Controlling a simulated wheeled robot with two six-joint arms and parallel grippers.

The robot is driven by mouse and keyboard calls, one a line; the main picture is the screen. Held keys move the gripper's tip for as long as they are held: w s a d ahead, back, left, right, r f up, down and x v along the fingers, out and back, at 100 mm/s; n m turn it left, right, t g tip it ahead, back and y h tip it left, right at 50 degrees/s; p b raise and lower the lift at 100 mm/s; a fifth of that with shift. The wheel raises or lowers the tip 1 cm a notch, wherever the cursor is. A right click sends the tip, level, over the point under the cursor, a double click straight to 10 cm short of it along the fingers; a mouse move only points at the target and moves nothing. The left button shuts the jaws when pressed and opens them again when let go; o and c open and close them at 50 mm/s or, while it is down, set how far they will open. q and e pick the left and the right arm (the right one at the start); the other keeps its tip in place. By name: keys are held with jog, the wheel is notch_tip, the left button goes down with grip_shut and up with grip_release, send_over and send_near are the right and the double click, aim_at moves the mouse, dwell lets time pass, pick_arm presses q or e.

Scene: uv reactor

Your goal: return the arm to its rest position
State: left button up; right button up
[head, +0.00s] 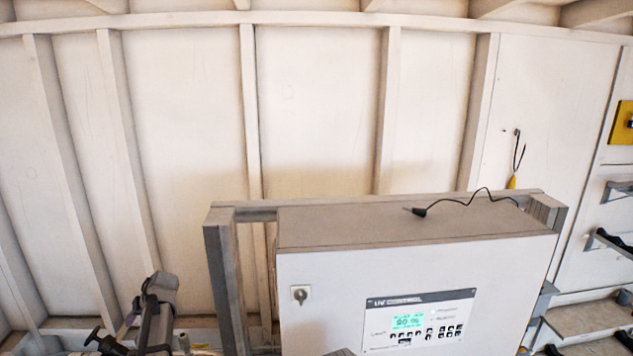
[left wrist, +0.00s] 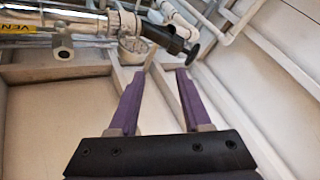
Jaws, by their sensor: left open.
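My left gripper (left wrist: 158,82) shows in the left wrist view with two purple fingers spread apart and nothing between them. Beyond its tips is a metal pipe assembly (left wrist: 60,28) with a black-knobbed handle (left wrist: 172,38). I cannot tell how far the handle is from the fingertips. My right gripper is in neither view.
A grey UV control cabinet (head: 415,262) with a lit display stands in a frame at centre right. A black cable (head: 450,202) lies over its top. White pipes (left wrist: 225,30) run along the wall in the wrist view.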

pick_arm(q)
jog(key=s+d+f+m+g+h, duration=0.1)
jog(key=s+d+f+m+h, duration=0.1)
jog(key=s+d, duration=0.75)
jog(key=s+d+f+m+h, duration=0.1)
jog(key=s+d+m+h, duration=0.3)
jog(key=d, duration=1)
jog(key=s+d+f+g+h, duration=0.1)
jog(key=s+d+f, duration=0.1)
jog(key=s+d, duration=0.85)
jog(key=s+d+f+m+b, duration=0.1)
jog(key=d+f+b, duration=0.5)
jog(key=f+b, duration=0.6)
jog(key=s+d+f+m+b, duration=0.2)
jog(key=d+f+b, duration=0.4)
jog(key=f+b, duration=0.6)
jog(key=shift+m+g+y, duration=0.4)
jog(key=shift+d, duration=0.1)
